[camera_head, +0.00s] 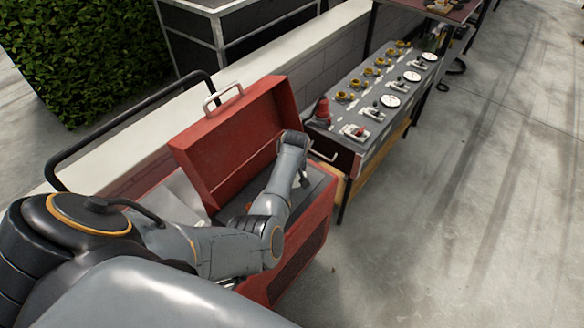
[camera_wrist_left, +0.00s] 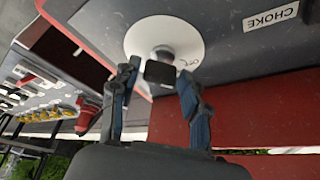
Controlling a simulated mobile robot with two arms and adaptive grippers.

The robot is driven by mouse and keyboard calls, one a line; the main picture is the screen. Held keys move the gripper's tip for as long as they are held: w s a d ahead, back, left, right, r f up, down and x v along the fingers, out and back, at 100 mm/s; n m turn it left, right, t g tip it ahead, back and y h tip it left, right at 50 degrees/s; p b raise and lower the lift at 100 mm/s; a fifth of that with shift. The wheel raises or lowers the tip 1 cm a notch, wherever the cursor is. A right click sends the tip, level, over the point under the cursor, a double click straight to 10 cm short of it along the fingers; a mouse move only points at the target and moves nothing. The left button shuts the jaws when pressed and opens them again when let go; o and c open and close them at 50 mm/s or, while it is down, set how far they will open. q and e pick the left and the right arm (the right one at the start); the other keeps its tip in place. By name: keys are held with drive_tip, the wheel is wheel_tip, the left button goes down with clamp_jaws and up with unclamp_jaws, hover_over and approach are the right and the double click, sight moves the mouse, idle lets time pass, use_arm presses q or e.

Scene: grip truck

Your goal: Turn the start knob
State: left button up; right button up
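In the left wrist view, a black knob (camera_wrist_left: 160,71) sits on a white round dial (camera_wrist_left: 187,33) with small lettering, on a grey panel (camera_wrist_left: 236,58). A "CHOKE" label (camera_wrist_left: 270,17) is on the panel at upper right. My left gripper (camera_wrist_left: 159,69) is open, with one finger on each side of the knob; I cannot tell whether either finger touches it. In the head view my left arm reaches over the open red box (camera_head: 315,232), and its fingers are hidden there. My right gripper is not in view.
The box's raised red lid (camera_head: 230,140) stands behind my left arm. A grey table (camera_head: 352,98) with several yellow parts and white dials is beyond the box, with a red cone-like object (camera_head: 322,110) at its near end. The concrete floor (camera_head: 470,220) at right is clear.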

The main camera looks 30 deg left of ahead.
use_arm(q)
drive_tip(key=shift+o, duration=0.2)
drive_tip(key=shift+r, duration=0.1)
drive_tip(key=shift+d+r, duration=0.1)
drive_tip(key=shift+r, duration=0.4)
drive_tip(key=v, duration=1.1)
drive_tip(key=shift+s, duration=0.15)
drive_tip(key=shift+f, duration=0.15)
